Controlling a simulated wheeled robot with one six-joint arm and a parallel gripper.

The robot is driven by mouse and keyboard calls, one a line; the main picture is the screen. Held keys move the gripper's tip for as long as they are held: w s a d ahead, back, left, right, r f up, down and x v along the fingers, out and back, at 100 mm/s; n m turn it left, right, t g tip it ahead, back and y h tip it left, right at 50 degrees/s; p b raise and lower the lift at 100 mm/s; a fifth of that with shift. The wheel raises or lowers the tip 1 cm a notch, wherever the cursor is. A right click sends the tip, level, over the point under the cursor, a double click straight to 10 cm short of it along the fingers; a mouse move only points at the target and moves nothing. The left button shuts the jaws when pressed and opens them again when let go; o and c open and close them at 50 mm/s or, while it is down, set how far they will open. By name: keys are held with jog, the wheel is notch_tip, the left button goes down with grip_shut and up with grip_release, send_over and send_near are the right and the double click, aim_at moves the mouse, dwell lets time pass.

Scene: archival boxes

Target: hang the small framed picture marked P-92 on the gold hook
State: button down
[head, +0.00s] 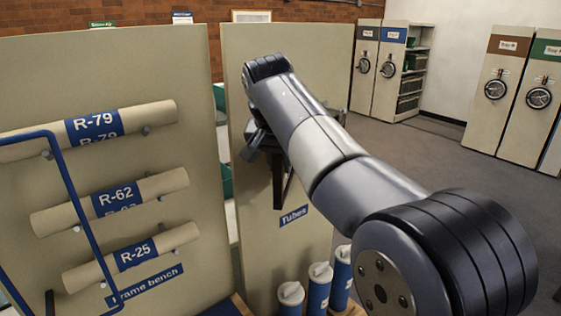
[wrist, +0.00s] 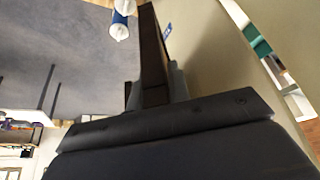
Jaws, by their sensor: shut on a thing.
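My gripper (head: 264,146) is at the tan panel marked Tubes, at the middle of the head view, partly hidden by my own arm. It is shut on a dark brown framed thing (head: 284,186), seen nearly edge-on and hanging down from the jaws. In the wrist view, the brown frame (wrist: 152,55) stands up between the jaws (wrist: 155,92), its face turned out of sight. No P-92 mark is readable, so I cannot tell from its face that it is the small picture. The gold hook is not visible in either view.
The Tubes panel (head: 325,60) is close beside the frame. White-capped blue tubes (head: 318,290) stand below it. The left panel (head: 60,85) carries rolls R-79, R-62 and R-25, with a blue rail (head: 72,195) in front. Shelving cabinets (head: 510,90) stand at back right, beyond open floor.

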jog(key=shift+w+a+r+p, duration=0.2)
jog(key=shift+w+a+p, duration=0.6)
jog(key=shift+p, duration=0.5)
dwell(0.9)
jog(key=shift+b+x, duration=0.35)
jog(key=shift+x, duration=0.55)
dwell(0.6)
jog(key=shift+s+a, duration=0.15)
